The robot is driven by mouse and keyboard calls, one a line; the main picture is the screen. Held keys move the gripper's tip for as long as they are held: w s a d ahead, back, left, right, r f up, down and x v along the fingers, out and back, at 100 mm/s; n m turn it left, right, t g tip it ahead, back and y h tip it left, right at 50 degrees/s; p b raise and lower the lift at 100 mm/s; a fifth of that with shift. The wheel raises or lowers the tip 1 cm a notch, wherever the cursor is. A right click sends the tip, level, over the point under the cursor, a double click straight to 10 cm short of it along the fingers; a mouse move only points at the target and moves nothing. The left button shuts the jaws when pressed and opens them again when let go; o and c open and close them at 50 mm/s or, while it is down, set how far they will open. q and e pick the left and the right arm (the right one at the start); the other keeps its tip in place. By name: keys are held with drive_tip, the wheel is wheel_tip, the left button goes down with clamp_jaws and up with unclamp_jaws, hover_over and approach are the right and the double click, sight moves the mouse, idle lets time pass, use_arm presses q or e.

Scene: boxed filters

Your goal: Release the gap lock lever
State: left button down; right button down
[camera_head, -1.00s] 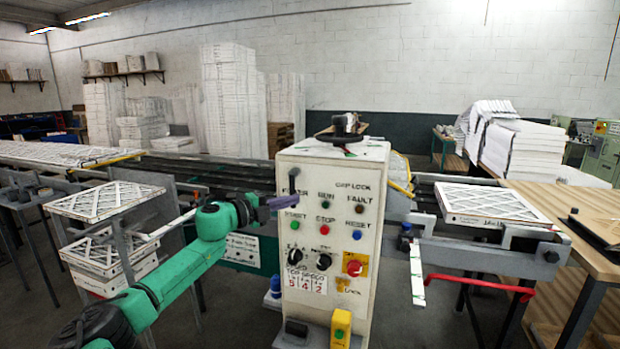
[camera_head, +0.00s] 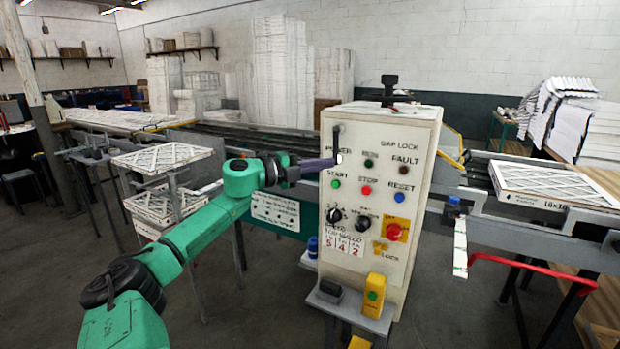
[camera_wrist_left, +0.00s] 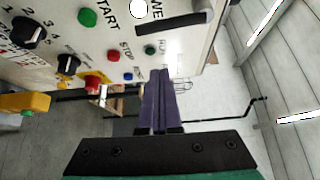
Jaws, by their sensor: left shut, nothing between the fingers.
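The cream control box (camera_head: 375,215) stands at the centre. The GAP LOCK label is at the top right of its face. A slim dark bar handle (camera_head: 336,141) stands upright on the panel's upper left, by the POWER label; it also shows in the left wrist view (camera_wrist_left: 172,25). A black upright part (camera_head: 390,84) stands on top of the box. I cannot tell for certain which is the gap lock lever. My left gripper (camera_head: 333,162) is shut and empty, its purple fingers (camera_wrist_left: 159,75) pointing at the panel just below the bar handle; contact is unclear. My right gripper is out of view.
The panel carries buttons, two black knobs (camera_head: 334,215) and a red stop button (camera_head: 393,232). A yellow switch box (camera_head: 374,295) sits low in front. Filter stacks (camera_head: 165,157) stand left; a conveyor with a boxed filter (camera_head: 548,184) and a red rail (camera_head: 520,262) lie right.

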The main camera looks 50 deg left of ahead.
use_arm(q)
drive_tip(key=v, duration=0.4)
drive_tip(key=shift+d, duration=0.1)
idle(0.3)
